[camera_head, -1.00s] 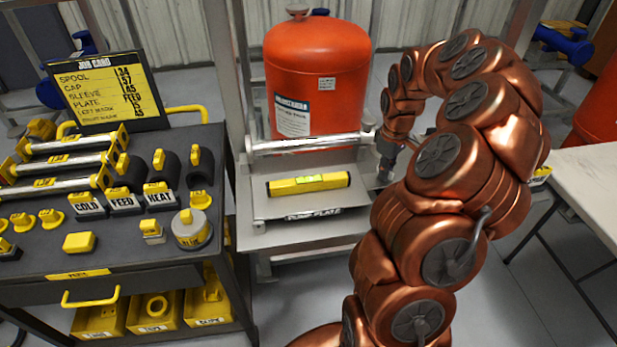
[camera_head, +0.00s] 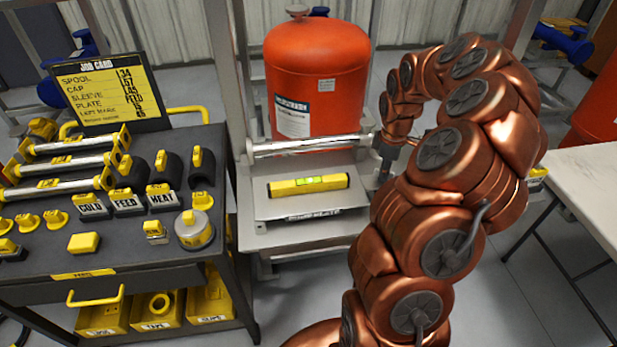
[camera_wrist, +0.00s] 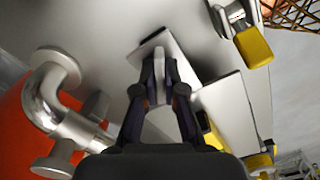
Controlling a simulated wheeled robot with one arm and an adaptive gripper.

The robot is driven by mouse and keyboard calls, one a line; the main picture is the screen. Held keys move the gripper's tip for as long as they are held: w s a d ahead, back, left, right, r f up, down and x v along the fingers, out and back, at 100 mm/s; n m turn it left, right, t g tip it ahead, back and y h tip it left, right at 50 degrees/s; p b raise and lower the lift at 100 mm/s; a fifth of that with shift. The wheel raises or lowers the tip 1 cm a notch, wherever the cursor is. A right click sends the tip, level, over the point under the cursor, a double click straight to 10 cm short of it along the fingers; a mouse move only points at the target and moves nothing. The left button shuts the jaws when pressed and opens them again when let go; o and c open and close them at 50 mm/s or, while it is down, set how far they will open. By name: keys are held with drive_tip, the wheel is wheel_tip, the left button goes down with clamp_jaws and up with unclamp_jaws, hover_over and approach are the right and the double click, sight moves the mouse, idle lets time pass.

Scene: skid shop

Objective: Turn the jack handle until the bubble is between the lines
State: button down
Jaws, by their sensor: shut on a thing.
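A yellow spirit level (camera_head: 290,187) with a bright green vial lies on the pump plate (camera_head: 335,207), below the orange tank. Its bubble is too small to place against the lines. My gripper (camera_head: 387,153) is at the plate's right side, beneath the curled copper arm. In the wrist view, my gripper's dark fingers (camera_wrist: 162,82) are shut on a pale grey flat piece, which appears to be the jack handle (camera_wrist: 160,92). Much of the handle is hidden by the fingers. Part of the yellow level (camera_wrist: 212,132) shows behind the right finger.
The orange tank (camera_head: 318,75) stands behind the plate, with a metal pipe (camera_head: 305,144) running across its front. A dark cart (camera_head: 130,235) with sleeves, spools and a job card (camera_head: 108,92) stands left. A white table (camera_head: 590,185) is at right.

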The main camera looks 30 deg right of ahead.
drive_tip(key=shift+r+n, duration=0.1)
drive_tip(key=shift+n, duration=0.7)
drive_tip(key=shift+p, duration=0.3)
drive_tip(key=shift+n, duration=0.6)
drive_tip(key=c, duration=1.3)
unclamp_jaws()
drive_tip(key=shift+o, duration=0.2)
drive_tip(key=shift+r+p, duration=1.15)
drive_tip(key=shift+r, duration=2.3)
